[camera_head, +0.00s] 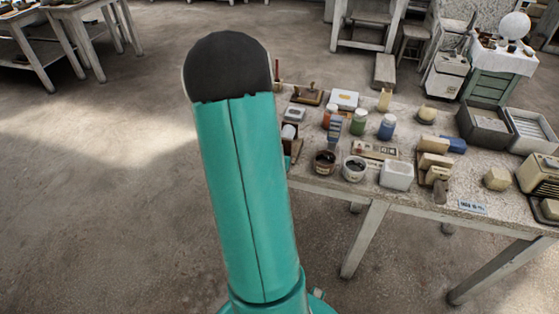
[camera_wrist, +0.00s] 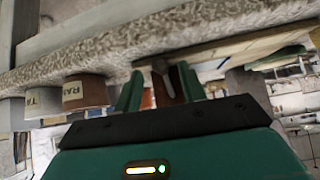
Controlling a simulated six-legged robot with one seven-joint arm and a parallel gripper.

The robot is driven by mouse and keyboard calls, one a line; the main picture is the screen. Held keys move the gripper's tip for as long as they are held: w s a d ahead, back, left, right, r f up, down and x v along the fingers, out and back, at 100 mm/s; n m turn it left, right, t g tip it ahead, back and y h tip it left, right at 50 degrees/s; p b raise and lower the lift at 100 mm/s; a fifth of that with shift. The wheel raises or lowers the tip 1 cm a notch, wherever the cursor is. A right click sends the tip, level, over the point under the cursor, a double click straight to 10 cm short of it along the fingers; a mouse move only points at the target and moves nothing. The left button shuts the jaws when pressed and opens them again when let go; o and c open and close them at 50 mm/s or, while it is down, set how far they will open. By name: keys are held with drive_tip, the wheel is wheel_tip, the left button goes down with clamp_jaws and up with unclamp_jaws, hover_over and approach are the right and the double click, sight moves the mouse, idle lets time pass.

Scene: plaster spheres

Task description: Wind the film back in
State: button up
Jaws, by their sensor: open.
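I cannot make out any film or winder for certain in either view. My gripper (camera_wrist: 160,90) shows in the wrist view with its two green fingers apart. A narrow reddish-brown thing and a dark pointed piece show between and just beyond the fingers; I cannot tell what they are or whether they touch the fingers. In the head view my teal arm stands in front of the table's left end, and the gripper is hidden there.
The speckled worktable (camera_head: 455,228) bears bottles, a white tub (camera_head: 396,175), cream blocks (camera_head: 433,160) and grey trays (camera_head: 484,125). Two labelled pots, one brown (camera_wrist: 86,93), show by the table edge in the wrist view. The floor at left is open.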

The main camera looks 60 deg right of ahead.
drive_tip(key=shift+d+f, duration=0.5)
clamp_jaws()
drive_tip(key=shift+w+m+t, duration=0.1)
drive_tip(key=shift+m+t, duration=0.2)
drive_tip(key=shift+t, duration=0.2)
drive_tip(key=shift+w, duration=0.1)
unclamp_jaws()
